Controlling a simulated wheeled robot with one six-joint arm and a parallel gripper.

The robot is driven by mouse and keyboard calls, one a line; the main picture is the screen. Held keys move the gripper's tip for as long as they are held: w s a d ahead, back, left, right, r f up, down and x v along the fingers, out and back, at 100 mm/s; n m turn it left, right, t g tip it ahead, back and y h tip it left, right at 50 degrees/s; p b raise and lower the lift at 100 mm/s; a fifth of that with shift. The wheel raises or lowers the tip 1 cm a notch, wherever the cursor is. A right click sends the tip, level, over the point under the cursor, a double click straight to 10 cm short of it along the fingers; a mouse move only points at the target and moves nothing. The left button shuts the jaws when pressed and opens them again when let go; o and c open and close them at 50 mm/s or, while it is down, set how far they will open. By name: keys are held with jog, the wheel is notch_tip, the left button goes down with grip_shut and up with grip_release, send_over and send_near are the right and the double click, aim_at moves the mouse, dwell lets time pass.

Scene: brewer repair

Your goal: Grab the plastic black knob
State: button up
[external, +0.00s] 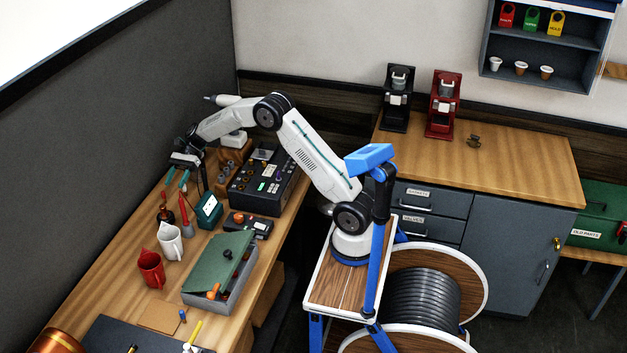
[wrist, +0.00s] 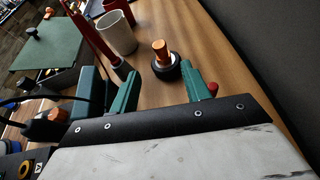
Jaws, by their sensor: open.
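A small black round knob sits on the green lid of a grey box (external: 221,264); it shows in the external view (external: 227,253) and at the upper left of the wrist view (wrist: 31,31). A round black piece with a copper-coloured top (wrist: 164,66) stands on the wooden bench, just beyond my fingertips in the wrist view. I cannot tell whether it is also a knob. My gripper (external: 178,177) is open and empty above the bench's left side; its two green fingers show in the wrist view (wrist: 158,90).
A white jug (external: 170,243), a red jug (external: 151,269) and a red-handled tool (external: 185,215) stand on the bench nearby. A dark control box (external: 262,180) is behind on the right. A grey wall (external: 120,130) borders the bench's left side.

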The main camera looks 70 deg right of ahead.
jog(key=shift+o, duration=1.1)
notch_tip(320, 180, up, 25)
jog(key=m+t+h, duration=0.3)
jog(key=m+t, duration=0.2)
jog(key=t, duration=0.1)
send_over(214, 152)
jog(key=s+d, duration=0.3)
jog(key=d, duration=0.2)
jog(key=f, duration=2.8)
jog(key=shift+s+a+f, duration=0.1)
jog(key=shift+s+a, duration=0.05)
jog(key=shift+s, duration=0.05)
jog(key=a+f, duration=0.1)
jog(key=w+a+f, duration=0.1)
jog(key=f, duration=0.1)
jog(key=shift+w, duration=0.15)
jog(key=x, duration=0.5)
jog(key=shift+d+f, duration=0.15)
jog(key=shift+f, duration=0.05)
jog(key=c, duration=1)
